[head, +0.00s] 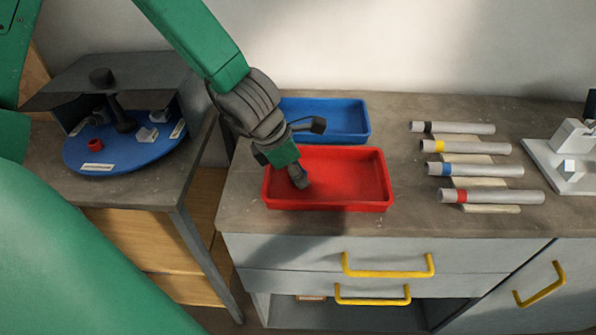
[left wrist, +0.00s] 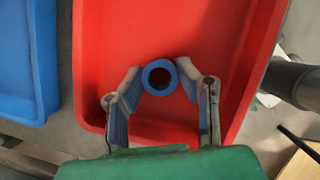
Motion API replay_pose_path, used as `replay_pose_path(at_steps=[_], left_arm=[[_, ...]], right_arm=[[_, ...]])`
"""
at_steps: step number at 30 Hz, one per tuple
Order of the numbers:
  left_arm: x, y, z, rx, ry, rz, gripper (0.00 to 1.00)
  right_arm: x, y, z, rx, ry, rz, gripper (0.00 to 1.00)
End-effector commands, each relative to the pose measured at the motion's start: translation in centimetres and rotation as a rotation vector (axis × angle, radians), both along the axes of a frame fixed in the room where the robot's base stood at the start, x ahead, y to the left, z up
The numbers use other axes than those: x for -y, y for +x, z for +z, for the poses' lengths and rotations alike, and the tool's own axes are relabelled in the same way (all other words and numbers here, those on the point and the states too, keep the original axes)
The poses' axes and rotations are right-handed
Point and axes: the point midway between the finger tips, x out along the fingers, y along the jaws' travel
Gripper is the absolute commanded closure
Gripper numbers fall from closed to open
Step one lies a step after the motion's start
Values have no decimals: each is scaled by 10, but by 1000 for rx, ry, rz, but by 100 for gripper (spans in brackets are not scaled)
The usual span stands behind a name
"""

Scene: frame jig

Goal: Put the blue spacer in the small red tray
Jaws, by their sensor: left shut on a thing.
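The blue spacer (left wrist: 160,92) is a short ring with a dark hole, seen in the left wrist view between my left fingertips. My left gripper (head: 300,178) is shut on it, above the red tray (head: 352,182), towards the tray's left side. In the left wrist view the red tray (left wrist: 115,40) lies behind the spacer, and its floor looks empty there. I cannot tell exactly how high the spacer is above the floor. The spacer is hidden by the gripper in the head view. My right gripper is not in view.
A blue tray (head: 346,118) stands behind the red one. Several grey tubes with coloured bands (head: 485,170) lie to the right, near a white fixture (head: 570,155). A blue turntable (head: 125,155) with a red ring (head: 95,146) stands at left. Yellow-handled drawers (head: 388,273) are below.

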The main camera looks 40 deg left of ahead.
Motion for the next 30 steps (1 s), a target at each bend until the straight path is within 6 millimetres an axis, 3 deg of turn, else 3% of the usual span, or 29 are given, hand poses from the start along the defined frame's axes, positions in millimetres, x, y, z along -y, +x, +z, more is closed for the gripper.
replay_pose_path(at_steps=[3, 4, 5, 21, 30], left_arm=[[-8, 0, -7, 0, -8, 6, 94], [-9, 0, -6, 0, -10, 5, 61], [-10, 0, -6, 0, -12, 6, 50], [-1, -1, -7, -8, 4, 5, 50], [-7, -1, -7, -6, -6, 5, 50]], right_arm=[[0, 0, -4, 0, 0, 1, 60], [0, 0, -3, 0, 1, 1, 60], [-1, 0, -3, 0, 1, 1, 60], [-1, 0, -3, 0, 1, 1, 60], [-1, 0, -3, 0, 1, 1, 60]])
